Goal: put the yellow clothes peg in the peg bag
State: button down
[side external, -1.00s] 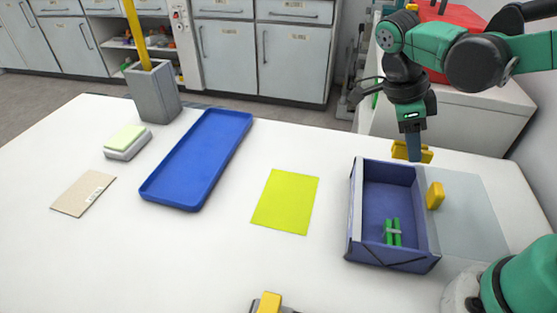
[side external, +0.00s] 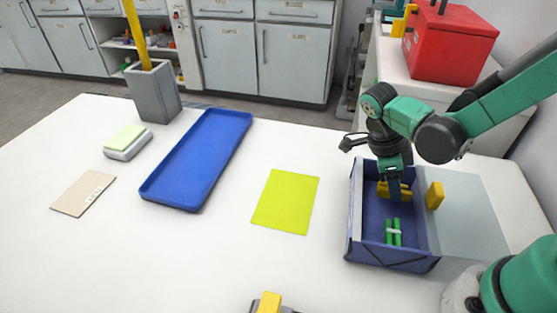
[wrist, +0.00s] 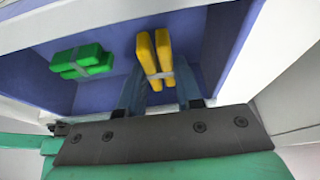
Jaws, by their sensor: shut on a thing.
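The yellow clothes peg (side external: 383,190) is between the fingers of my gripper (side external: 396,192), which is shut on it. The peg bag (side external: 374,222) is a blue, box-shaped, open-topped bag at the right of the table. The peg and my fingertips are at its opening, in the far half; whether the peg touches the bottom, I cannot tell. My gripper also shows in the wrist view (wrist: 158,78), with its fingers either side of the peg.
A green peg (side external: 393,232) lies in the bag's near half. A yellow block (side external: 435,195) stands at the bag's right side. A yellow-green sheet (side external: 286,201) and a blue tray (side external: 197,160) lie to the left. A red box (side external: 450,45) stands behind on a white unit.

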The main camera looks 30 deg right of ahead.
jog(key=shift+f, duration=0.45)
jog(key=c, duration=0.5)
grip_release()
jog(key=shift+r, duration=0.15)
